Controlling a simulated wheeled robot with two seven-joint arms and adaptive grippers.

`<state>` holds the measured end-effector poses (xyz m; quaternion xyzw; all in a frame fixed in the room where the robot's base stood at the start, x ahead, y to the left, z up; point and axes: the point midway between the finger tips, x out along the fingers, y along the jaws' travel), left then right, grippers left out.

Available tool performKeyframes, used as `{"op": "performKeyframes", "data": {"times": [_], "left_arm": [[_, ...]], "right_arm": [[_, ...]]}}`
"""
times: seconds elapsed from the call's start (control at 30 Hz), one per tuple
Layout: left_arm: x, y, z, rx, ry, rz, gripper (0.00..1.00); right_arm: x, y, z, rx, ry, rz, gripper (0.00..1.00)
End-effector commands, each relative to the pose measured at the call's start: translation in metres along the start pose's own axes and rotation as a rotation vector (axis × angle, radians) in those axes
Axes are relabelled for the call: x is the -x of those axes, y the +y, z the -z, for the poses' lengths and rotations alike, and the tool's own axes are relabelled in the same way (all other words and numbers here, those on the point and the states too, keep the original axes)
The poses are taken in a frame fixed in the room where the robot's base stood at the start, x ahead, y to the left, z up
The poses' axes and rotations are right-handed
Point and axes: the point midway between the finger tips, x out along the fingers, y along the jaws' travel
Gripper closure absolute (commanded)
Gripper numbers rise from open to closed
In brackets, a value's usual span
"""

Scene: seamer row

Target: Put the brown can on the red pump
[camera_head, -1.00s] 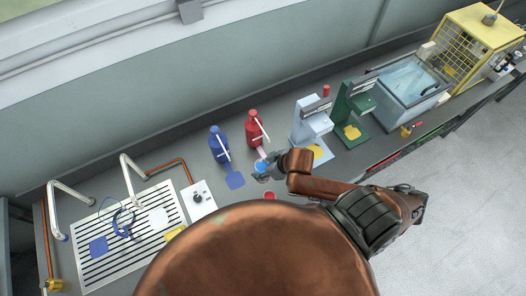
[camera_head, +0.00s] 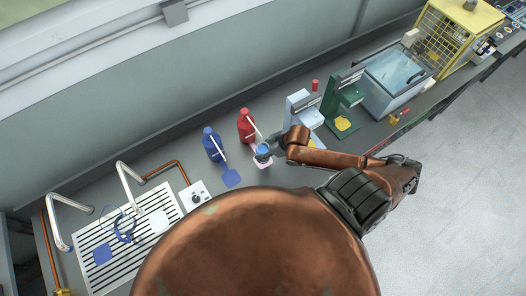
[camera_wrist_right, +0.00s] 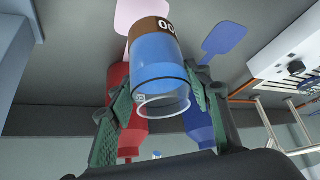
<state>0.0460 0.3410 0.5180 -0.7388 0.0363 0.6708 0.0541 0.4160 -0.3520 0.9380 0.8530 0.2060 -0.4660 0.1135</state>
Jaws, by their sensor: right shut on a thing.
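In the head view the can (camera_head: 263,150) shows mostly as a blue round top. The red pump bottle (camera_head: 246,127) with a white spout stands just behind it; it also shows in the wrist view (camera_wrist_right: 119,84). A pink pad (camera_head: 262,165) lies in front of the red pump. The can overlaps this pad in view; I cannot tell whether it touches. My left gripper is out of view.
A blue pump bottle (camera_head: 212,146) stands left of the red one, with a blue pad (camera_head: 231,178) in front. A white machine (camera_head: 299,112) and green machine (camera_head: 343,98) stand to the right. A drain rack (camera_head: 125,238) and tap pipes are at left.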

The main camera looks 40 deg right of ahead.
Motion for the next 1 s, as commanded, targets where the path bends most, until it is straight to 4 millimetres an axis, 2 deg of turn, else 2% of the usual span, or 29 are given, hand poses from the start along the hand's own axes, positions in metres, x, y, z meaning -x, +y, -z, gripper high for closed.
{"op": "performKeyframes", "data": {"times": [0.27,0.47,0.87,0.9,1.0], "left_arm": [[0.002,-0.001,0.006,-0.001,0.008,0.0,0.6],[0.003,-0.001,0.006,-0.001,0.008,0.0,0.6],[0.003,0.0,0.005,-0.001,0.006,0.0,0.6],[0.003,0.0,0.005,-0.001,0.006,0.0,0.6],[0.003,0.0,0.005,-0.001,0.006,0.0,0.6]], "right_arm": [[-0.021,0.015,-0.004,0.001,0.002,0.001,0.87],[-0.043,0.014,-0.019,0.001,0.002,0.001,0.87],[-0.047,0.014,-0.022,0.002,0.001,0.001,0.87],[-0.047,0.013,-0.022,0.002,0.0,0.002,0.52],[-0.047,0.013,-0.022,0.002,0.0,0.002,0.45]]}}
